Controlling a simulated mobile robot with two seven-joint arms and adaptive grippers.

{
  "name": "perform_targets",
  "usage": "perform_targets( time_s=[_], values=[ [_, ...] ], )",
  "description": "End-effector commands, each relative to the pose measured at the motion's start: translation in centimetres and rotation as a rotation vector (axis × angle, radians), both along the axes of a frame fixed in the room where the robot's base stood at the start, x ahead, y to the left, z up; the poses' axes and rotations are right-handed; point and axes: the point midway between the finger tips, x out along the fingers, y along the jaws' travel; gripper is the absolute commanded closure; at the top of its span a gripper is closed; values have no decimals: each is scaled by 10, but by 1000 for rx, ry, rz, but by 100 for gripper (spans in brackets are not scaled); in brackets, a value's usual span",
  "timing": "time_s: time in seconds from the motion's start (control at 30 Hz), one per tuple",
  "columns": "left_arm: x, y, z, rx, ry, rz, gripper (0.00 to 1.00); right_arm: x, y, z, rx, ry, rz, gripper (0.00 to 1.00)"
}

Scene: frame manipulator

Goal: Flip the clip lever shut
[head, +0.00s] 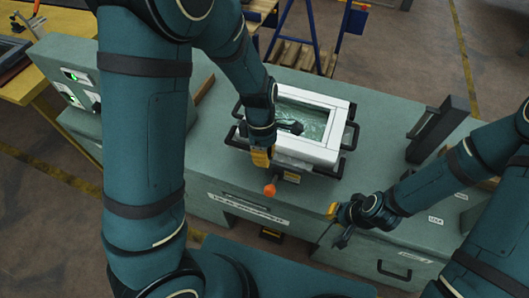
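The clip lever's orange knob (269,190) sticks out in front of the white frame (314,152), on its near left side. Its base is partly hidden behind my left gripper. My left gripper (288,127) is at the frame's left side, just above and behind the knob, with a dark finger reaching over the frame's opening. I see no contact with the knob, and its finger gap is unclear. My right gripper (341,236) is low, in front of the bench and to the right of the frame. It appears empty, with its fingers spread apart.
The frame sits in a black-cornered holder (350,134) on the grey-green bench (385,105). A dark upright bracket (437,130) stands to the right. A green-lit control box (78,87) is at left. The bench top between holder and bracket is clear.

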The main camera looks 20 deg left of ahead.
Motion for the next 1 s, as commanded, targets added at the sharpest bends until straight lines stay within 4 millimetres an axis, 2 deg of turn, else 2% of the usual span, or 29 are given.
perform_targets(
  time_s=[0.03, 0.2, 0.43, 0.63, 1.0],
  values=[
    [-4, -1, -14, 1, 6, 1, 100, -1, 0, -6, 0, 2, 2, 100],
    [-10, -6, -46, 0, 4, 1, 100, -4, 1, -15, 2, 10, 7, 100],
    [-18, -12, -80, -1, 3, 1, 100, -8, 1, -25, 4, 17, 13, 100],
    [-20, -14, -92, -2, 1, 0, 100, -9, 2, -29, 5, 20, 16, 100],
    [-21, -14, -93, -2, 0, 0, 100, -9, 2, -28, 5, 21, 17, 100]
  ],
)
